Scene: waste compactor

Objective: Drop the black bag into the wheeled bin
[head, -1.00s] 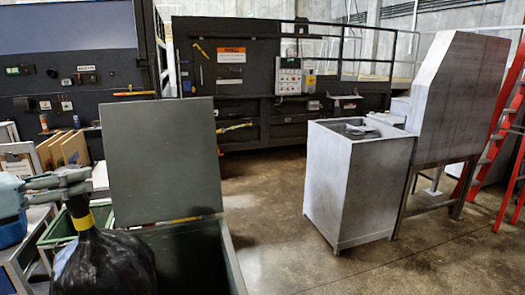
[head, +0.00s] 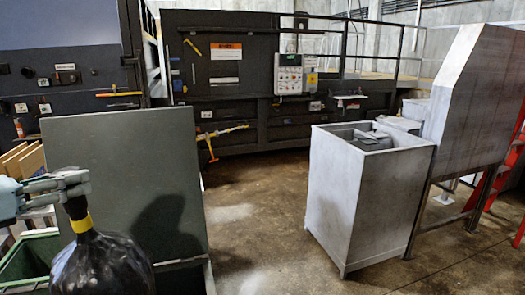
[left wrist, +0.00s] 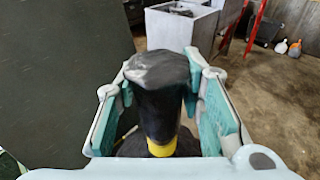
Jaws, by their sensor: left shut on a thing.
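My left gripper (head: 72,187) is shut on the gathered neck of the black bag (head: 105,266), just above its yellow band (head: 81,223). The bag hangs upright, its lower part cut off by the frame. In the left wrist view the gripper (left wrist: 160,85) has a finger on each side of the bag's neck (left wrist: 158,108). The wheeled bin's raised dark green lid (head: 130,165) stands behind the bag, with a shadow on it. The bin's opening and wheels are mostly hidden or out of frame. I cannot tell whether the bag is over the opening.
A green crate (head: 30,258) is at the lower left, with cardboard pieces (head: 22,160) behind it. A grey metal box (head: 365,210) stands to the right beside a tall grey chute (head: 470,100). The dark compactor (head: 225,100) spans the back. The floor between is clear.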

